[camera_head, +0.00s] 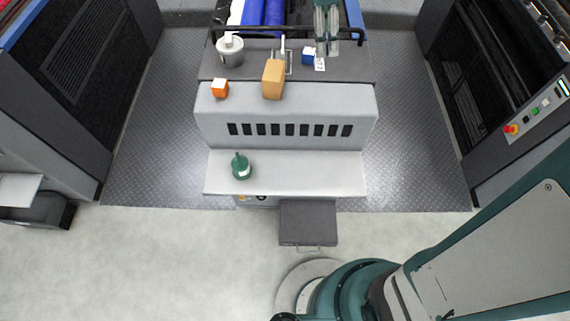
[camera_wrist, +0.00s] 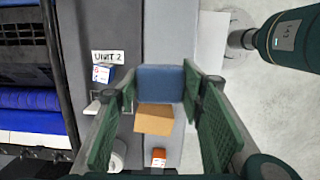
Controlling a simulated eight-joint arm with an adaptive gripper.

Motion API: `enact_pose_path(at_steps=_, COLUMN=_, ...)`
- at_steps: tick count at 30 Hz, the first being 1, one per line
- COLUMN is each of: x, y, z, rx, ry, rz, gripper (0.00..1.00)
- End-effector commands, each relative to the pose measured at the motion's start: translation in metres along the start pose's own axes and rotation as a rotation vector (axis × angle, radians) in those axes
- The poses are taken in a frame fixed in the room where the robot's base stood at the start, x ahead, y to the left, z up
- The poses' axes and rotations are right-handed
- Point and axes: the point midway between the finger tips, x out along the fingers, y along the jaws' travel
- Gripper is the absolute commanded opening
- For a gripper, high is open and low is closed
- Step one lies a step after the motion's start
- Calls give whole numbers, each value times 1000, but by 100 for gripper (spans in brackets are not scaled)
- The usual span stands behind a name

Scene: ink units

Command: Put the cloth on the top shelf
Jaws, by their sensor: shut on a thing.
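The cloth (camera_wrist: 160,84) is a folded blue-grey pad, held between the two green fingers of my gripper (camera_wrist: 160,90) in the wrist view. In the head view my gripper (camera_head: 327,47) is over the far right part of the machine's upper deck; I cannot make out the cloth there. The dark upper deck (camera_head: 340,73) looks like the top shelf and carries several items. A pale lower ledge (camera_head: 310,172) juts out below it.
A black rail (camera_head: 260,31) runs behind. The deck's front right is clear.

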Motion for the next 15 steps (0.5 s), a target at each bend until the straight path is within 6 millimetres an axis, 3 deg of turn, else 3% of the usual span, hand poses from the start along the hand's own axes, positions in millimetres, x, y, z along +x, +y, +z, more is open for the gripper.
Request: enact_pose_path(at_steps=15, x=2, y=-99, z=-49, rx=7, ry=-1, rz=-1, gripper=31)
